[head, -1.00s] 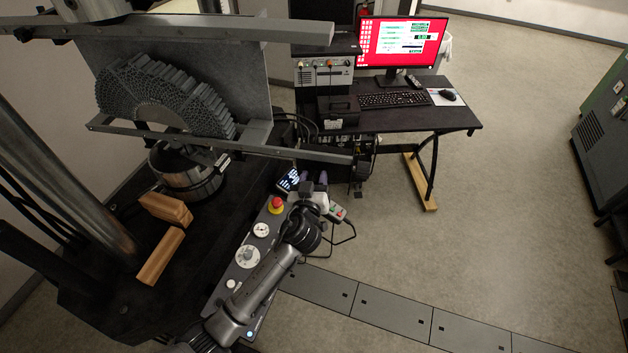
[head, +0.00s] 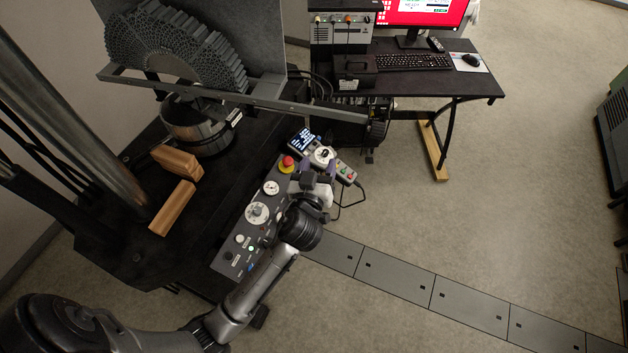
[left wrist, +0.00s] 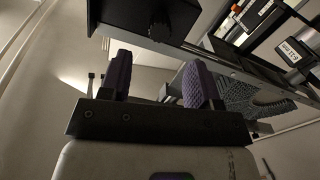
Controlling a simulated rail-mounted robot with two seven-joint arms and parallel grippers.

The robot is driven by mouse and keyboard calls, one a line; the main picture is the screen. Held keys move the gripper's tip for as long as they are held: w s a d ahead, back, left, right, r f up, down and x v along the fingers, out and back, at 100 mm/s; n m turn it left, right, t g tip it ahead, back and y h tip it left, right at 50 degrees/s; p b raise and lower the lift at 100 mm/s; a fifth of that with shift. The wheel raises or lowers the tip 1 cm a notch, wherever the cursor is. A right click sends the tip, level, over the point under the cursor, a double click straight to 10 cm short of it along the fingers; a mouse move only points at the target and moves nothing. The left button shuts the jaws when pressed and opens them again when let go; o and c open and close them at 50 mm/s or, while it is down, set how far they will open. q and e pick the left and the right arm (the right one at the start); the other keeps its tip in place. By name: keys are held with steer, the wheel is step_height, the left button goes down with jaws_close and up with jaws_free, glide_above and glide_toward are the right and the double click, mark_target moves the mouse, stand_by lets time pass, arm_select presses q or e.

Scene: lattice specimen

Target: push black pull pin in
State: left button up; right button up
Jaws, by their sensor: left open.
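My left gripper (head: 318,172) is at the far right edge of the grey control panel in the head view, with its purple fingers apart and nothing seen between them. The fingers also show in the left wrist view (left wrist: 158,85), spread with an open gap. A black ridged knob (left wrist: 159,27) sticks out of a dark box beyond the fingers in that view; I cannot tell if it is the black pull pin. In the head view a white round dial with a black handle (head: 322,155) is just beyond the fingertips. My right gripper is not in view.
The control panel (head: 238,243) carries a red button (head: 287,163) and a small screen (head: 304,140). A handheld button box (head: 346,173) with a cable is right of the gripper. Wooden blocks (head: 173,207) lie on the machine bed.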

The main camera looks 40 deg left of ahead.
arm_select(q)
steer(key=shift+v, duration=2.15)
